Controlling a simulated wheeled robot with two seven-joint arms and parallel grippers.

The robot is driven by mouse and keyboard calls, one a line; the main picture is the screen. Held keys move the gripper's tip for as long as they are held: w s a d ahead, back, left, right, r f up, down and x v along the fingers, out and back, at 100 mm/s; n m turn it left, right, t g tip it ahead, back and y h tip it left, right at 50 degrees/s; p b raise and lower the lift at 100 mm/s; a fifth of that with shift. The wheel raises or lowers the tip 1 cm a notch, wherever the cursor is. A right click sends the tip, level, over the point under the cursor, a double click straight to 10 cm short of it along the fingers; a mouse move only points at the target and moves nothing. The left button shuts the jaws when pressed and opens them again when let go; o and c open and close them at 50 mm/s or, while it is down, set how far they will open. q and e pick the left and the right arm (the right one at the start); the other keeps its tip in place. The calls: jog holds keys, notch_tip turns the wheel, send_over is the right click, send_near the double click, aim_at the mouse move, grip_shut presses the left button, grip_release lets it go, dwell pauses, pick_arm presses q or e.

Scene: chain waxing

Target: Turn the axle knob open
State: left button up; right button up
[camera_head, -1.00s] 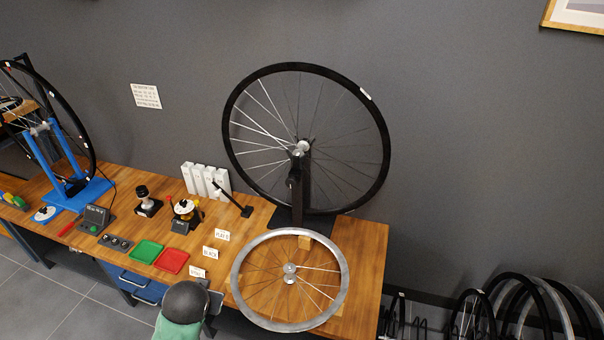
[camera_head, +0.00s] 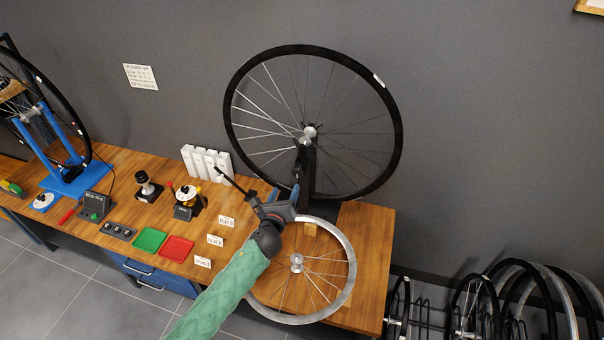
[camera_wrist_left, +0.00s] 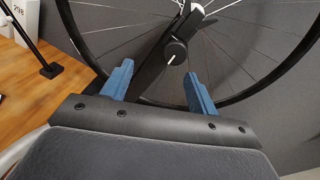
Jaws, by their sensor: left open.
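The axle knob (camera_wrist_left: 176,50) is a dark round knob with a pale line on its face, on the black post (camera_wrist_left: 150,73) of the wheel stand. In the head view the post (camera_head: 307,165) stands behind my left gripper, and I cannot make out the knob clearly there. A large black-rimmed wheel (camera_head: 398,130) is held upright at its hub (camera_head: 309,132). My left gripper (camera_head: 285,194) is in front of the stand. In the left wrist view its blue fingers (camera_wrist_left: 160,73) are apart and empty, with the knob beyond them. My right gripper is not in view.
A thin black lever (camera_head: 237,184), white boxes (camera_head: 207,160), label cards, and green (camera_head: 150,239) and red (camera_head: 177,248) trays are to the left.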

aim_at(297, 174)
pick_arm(q)
jog(key=w+d+m, duration=0.1)
jog(key=w, duration=0.1)
jog(key=w+d+m+h+p, duration=0.1)
jog(key=w+m, duration=0.1)
jog(key=w+d+r+m+p, duration=0.1)
jog(key=w, duration=0.1)
jog(key=shift+d+m, duration=0.2)
jog(key=shift+m, duration=0.1)
jog(key=shift+w+d, duration=0.15)
jog(key=shift+w, duration=0.25)
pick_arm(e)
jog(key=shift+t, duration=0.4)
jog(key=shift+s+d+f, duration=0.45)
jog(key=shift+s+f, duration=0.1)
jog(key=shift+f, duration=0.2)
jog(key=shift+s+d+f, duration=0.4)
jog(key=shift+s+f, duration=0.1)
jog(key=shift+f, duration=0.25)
pick_arm(q)
jog(key=c, duration=1)
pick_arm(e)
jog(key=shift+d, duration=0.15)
